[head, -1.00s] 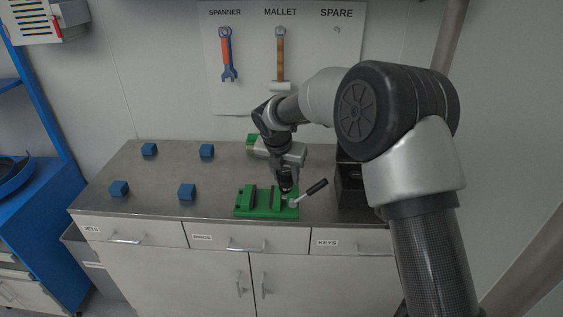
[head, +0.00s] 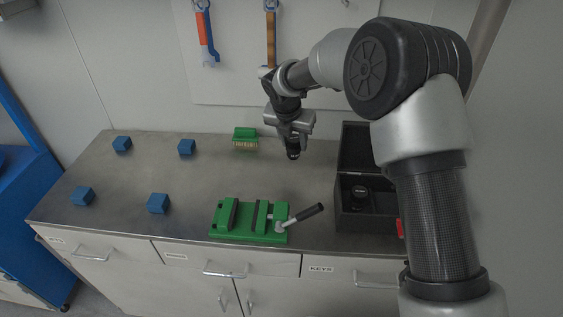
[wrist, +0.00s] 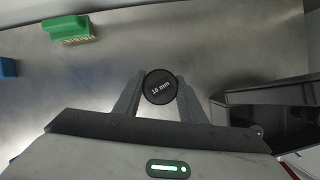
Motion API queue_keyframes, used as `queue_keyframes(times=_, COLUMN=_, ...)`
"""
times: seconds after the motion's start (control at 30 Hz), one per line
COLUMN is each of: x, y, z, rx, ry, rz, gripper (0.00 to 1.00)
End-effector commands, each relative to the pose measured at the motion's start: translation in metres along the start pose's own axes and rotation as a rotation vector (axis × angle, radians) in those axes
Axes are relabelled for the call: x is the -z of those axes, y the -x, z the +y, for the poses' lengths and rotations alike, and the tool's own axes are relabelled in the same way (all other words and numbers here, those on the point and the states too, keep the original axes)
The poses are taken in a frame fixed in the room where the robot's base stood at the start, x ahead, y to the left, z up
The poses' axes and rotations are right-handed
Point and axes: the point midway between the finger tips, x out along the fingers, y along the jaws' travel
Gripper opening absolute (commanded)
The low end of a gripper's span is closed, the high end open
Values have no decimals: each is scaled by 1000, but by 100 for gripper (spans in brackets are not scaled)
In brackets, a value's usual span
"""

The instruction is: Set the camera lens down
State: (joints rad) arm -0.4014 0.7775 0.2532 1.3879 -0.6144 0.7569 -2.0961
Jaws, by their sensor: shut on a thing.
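The camera lens (wrist: 160,87) is a black round piece marked "16 mm" on its cap. It sits between the two fingers of my gripper (wrist: 160,93), which is shut on it. In the head view my gripper (head: 292,143) points down over the back part of the counter, with the dark lens (head: 292,154) at its tips. The lens is left of the black open case and behind the green vise. I cannot tell whether it touches the counter.
The counter (head: 190,190) is bare around the lens. A green vise (head: 250,236) with a black handle stands at the front. A green brush (head: 245,134) lies behind left. The black case (head: 347,222) holds a dark round piece (head: 360,191). Several blue blocks (head: 187,147) sit left.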

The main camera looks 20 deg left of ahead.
Motion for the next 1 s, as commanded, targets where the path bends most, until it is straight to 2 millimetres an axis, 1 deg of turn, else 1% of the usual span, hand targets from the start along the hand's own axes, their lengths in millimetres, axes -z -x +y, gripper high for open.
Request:
queue_keyframes(times=0.03, x=6, y=-11, z=0, rx=2, ry=4, rz=4, gripper=9)
queue_keyframes(times=0.13, x=13, y=-28, z=0, rx=2, ry=4, rz=3, gripper=9)
queue_keyframes(times=0.2, x=16, y=-36, z=1, rx=0, ry=4, rz=1, gripper=9)
queue_keyframes(times=0.37, x=20, y=-46, z=0, rx=1, ry=3, rz=1, gripper=9)
queue_keyframes(times=0.6, x=32, y=-75, z=0, rx=1, ry=3, rz=1, gripper=9)
queue_keyframes(times=0.97, x=34, y=-80, z=0, rx=0, ry=2, rz=0, gripper=9)
queue_keyframes(times=1.0, x=34, y=-79, z=0, rx=0, ry=2, rz=1, gripper=44)
